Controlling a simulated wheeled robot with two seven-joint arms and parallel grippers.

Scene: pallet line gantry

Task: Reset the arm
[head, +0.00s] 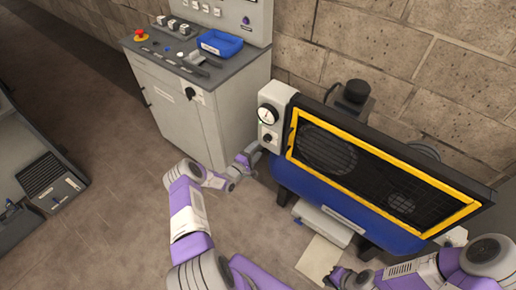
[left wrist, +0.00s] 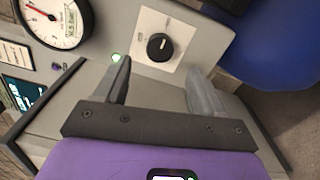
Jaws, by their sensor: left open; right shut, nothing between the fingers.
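My left gripper (head: 246,160) is open and empty, close to the front of the grey control box (head: 276,105) on the blue machine. In the left wrist view its two fingers (left wrist: 160,66) stand apart, with a black rotary knob (left wrist: 160,46) on a white plate just beyond the gap between the tips. I cannot tell whether a finger touches the panel. A round gauge (left wrist: 55,18) and a lit green lamp (left wrist: 116,57) are beside the knob. My right gripper (head: 341,276) is shut and empty, low at the bottom of the head view, over the floor.
The blue tank (head: 390,232) with a yellow-framed black guard (head: 298,115) fills the right side by the brick wall. A grey cabinet (head: 170,100) with a red stop button (head: 139,32) and blue tray (head: 221,43) stands behind. The floor at left centre is clear.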

